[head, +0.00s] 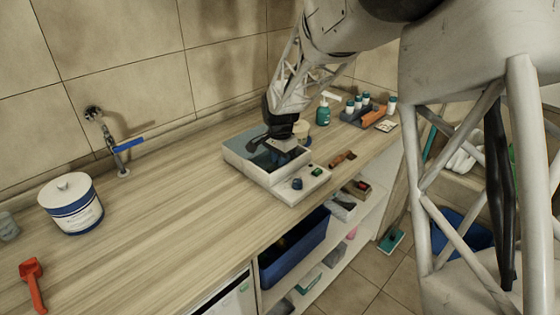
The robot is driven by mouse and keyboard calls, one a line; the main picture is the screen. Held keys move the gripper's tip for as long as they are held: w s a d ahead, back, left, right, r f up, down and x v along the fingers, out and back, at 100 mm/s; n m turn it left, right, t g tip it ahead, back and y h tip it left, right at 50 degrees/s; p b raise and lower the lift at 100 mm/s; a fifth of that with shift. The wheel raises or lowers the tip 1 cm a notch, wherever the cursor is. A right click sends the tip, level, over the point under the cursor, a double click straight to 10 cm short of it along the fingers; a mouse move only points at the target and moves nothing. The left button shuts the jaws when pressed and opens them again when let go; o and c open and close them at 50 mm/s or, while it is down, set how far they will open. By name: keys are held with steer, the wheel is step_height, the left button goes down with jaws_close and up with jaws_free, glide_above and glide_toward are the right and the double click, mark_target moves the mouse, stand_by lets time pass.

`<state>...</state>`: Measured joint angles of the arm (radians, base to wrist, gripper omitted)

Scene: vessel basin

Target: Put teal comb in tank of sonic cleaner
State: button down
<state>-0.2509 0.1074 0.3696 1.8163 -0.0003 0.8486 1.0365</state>
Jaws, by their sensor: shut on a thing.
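The sonic cleaner (246,169) is a pale box on the wooden counter, with a dark open tank (264,160) and a front panel carrying a dark knob (297,183) and a green button (317,172). My gripper (285,149) points down over the right part of the tank. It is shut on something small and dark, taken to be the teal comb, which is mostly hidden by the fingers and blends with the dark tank. I cannot tell how deep it sits or whether it touches the tank.
A brown-handled tool (342,158) lies right of the cleaner. A teal pump bottle (323,113) and a rack of capped bottles (360,108) stand behind. A blue-and-white tub (72,207), a red tool (33,285) and a wall tap (120,150) are at left. The counter between is clear.

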steer(key=shift+f, duration=0.2)
steer(key=shift+f, duration=0.15)
steer(key=c, duration=1.3)
jaws_free()
steer(key=shift+o, duration=0.2)
step_height(320, 180, up, 12)
